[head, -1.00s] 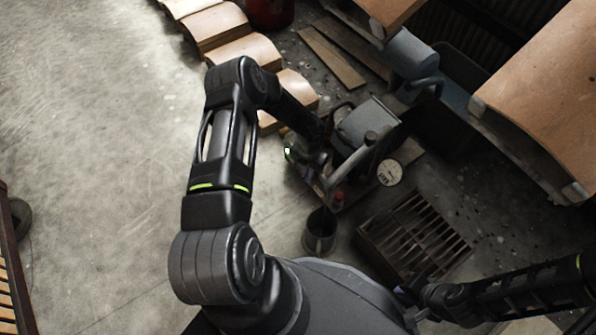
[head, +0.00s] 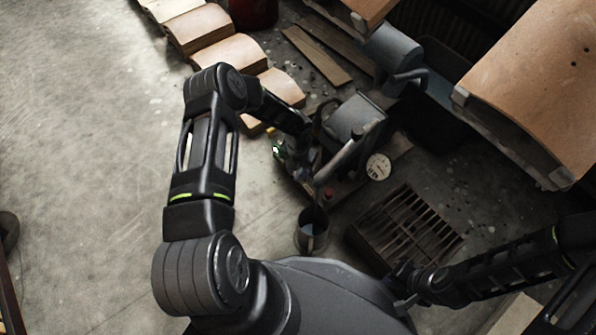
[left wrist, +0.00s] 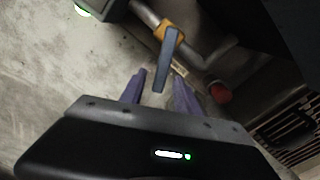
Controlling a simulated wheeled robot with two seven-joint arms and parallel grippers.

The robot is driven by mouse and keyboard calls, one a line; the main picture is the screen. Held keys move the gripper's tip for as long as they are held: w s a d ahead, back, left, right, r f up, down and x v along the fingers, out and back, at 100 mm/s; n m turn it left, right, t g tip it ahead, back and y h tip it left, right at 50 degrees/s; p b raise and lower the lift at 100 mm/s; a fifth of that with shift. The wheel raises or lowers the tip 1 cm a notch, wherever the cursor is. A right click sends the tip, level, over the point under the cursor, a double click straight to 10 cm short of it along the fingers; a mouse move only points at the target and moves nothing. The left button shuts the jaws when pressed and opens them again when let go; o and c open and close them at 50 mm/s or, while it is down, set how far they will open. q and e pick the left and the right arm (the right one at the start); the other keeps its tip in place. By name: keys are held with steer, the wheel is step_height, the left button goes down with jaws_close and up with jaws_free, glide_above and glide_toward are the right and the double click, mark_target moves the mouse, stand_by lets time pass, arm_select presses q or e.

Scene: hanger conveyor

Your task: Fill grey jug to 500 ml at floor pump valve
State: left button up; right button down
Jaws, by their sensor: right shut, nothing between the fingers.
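The grey jug (head: 311,240) stands upright on the floor below the pump's spout in the head view. Its mouth faces up and a paler surface shows inside; I cannot read a level. The floor pump (head: 352,118) stands just behind it. In the left wrist view, the blue-grey valve lever (left wrist: 167,62) sits on a yellow collar (left wrist: 170,34). My left gripper (left wrist: 160,92) is open, with the lever's end between its parted fingers. In the head view it (head: 300,160) is partly hidden beside the pump. My right gripper (head: 403,298) is shut and empty, low on the right.
A round white gauge (head: 378,167) is on the pump's right. A slatted floor grate (head: 408,232) lies right of the jug. Curved tan sheets (head: 230,60) lie in a row at the back left.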

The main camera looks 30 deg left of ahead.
arm_select(q)
steer(key=shift+r, duration=0.1)
step_height(320, 180, up, 8)
steer(key=p, duration=0.3)
steer(key=shift+f, duration=0.2)
stand_by(7.0)
